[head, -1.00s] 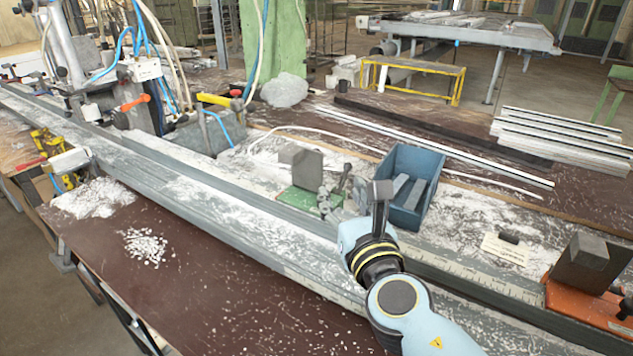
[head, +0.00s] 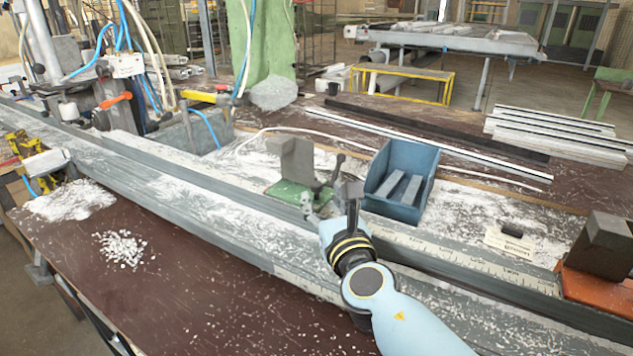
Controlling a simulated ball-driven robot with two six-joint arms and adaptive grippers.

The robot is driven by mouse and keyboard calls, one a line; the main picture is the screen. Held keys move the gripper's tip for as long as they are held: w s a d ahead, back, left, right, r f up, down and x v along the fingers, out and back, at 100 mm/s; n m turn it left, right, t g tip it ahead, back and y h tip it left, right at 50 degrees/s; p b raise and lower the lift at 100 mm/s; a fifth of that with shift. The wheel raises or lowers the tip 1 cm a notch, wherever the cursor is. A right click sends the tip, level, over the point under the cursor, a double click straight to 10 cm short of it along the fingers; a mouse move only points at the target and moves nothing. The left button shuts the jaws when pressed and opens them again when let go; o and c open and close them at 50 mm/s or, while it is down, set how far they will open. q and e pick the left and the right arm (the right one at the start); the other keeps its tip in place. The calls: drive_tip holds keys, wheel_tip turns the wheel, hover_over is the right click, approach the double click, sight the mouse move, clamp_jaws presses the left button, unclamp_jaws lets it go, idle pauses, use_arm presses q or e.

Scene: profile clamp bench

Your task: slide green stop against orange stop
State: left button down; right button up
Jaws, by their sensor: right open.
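The green stop (head: 296,160) is a grey upright block on a green base, sitting on the rail in the middle of the head view. The orange stop (head: 605,248) is a dark grey block on an orange base at the right edge, farther along the same rail. My right gripper (head: 327,192) is open just to the right of the green stop, and its fingers partly cover the right end of the green base. I cannot tell whether they touch it. My left gripper is not in view.
A blue bin (head: 428,165) with grey bars stands close behind my right gripper. A scale strip (head: 450,257) runs along the rail between the stops, and that stretch looks clear. A small label card (head: 510,243) lies behind the rail. White chips (head: 120,249) lie on the front table.

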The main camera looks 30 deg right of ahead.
sight(319, 190)
drive_tip(key=x, duration=0.5)
drive_tip(key=shift+w+d, duration=0.15)
drive_tip(key=shift+w, duration=0.2)
clamp_jaws()
drive_tip(key=shift+d+f, duration=0.1)
drive_tip(key=shift+f, duration=0.2)
